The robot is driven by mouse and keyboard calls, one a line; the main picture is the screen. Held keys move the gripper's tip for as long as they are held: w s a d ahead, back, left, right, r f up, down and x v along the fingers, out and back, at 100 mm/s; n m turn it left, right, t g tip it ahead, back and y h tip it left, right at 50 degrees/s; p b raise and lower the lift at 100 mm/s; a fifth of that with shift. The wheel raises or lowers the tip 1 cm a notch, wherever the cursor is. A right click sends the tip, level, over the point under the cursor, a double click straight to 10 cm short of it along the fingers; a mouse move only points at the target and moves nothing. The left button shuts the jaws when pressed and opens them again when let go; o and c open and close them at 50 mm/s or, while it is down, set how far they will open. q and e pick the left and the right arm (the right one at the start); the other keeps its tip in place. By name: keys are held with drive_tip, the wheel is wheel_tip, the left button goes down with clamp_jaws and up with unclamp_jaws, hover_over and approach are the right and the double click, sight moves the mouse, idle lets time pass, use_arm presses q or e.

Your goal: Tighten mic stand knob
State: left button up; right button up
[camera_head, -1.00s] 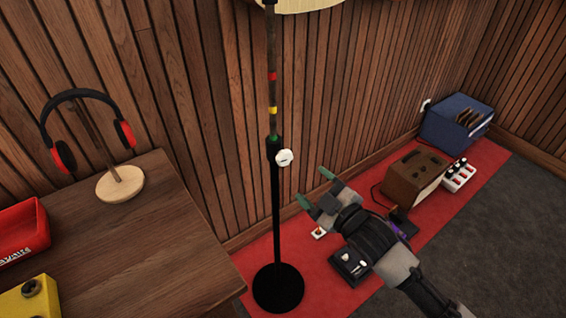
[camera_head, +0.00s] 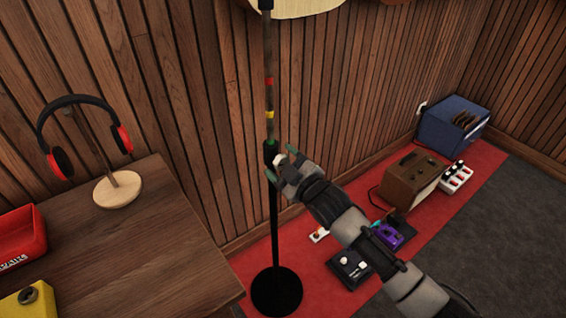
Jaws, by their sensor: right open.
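The mic stand (camera_head: 274,225) stands upright on a round black base, with red, yellow and green bands on its upper pole. Its white knob (camera_head: 280,160) sits on the right side of the clutch at mid-height, partly hidden by my gripper. My right gripper (camera_head: 279,164) is open, its green-tipped fingers at the knob, one to the upper right and one to the lower left. Whether the fingers touch the knob I cannot tell. My left gripper is not in view.
A wooden table (camera_head: 150,255) at left holds headphones on a stand (camera_head: 118,190), a red bin (camera_head: 20,238) and a yellow box (camera_head: 28,300). A slatted wall is close behind the stand.

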drive_tip(key=c, duration=0.9)
drive_tip(key=shift+m, duration=0.3)
drive_tip(key=shift+m+p, duration=0.65)
drive_tip(key=shift+m, duration=0.35)
drive_tip(key=m+p, duration=0.1)
drive_tip(key=m, duration=0.6)
drive_tip(key=shift+p, duration=0.35)
drive_tip(key=shift+f+m, duration=0.1)
drive_tip(key=shift+m, duration=2.2)
